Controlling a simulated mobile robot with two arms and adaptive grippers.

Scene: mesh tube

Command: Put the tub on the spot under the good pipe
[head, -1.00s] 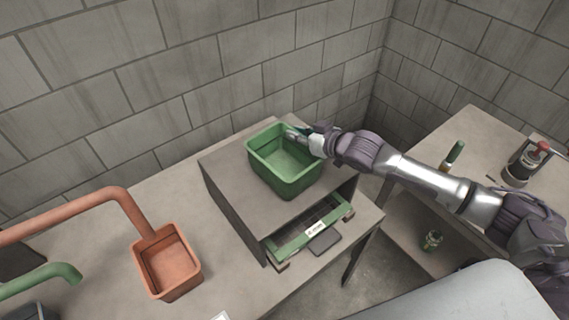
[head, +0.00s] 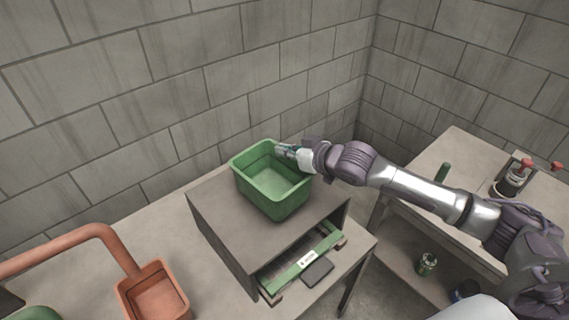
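A green tub (head: 272,197) is upright over the top of a grey cabinet (head: 222,228) on the bench. My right gripper (head: 286,151) is at the tub's far right rim, its fingers closed over that wall. Whether the tub's bottom still touches the cabinet top is hard to tell. An orange pipe (head: 75,241) bends down at the lower left, and an orange tub (head: 153,296) is under its end. Part of something green (head: 40,313), likely the other pipe, shows at the bottom left edge. No spot marking is visible. My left gripper is out of view.
Block walls stand behind.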

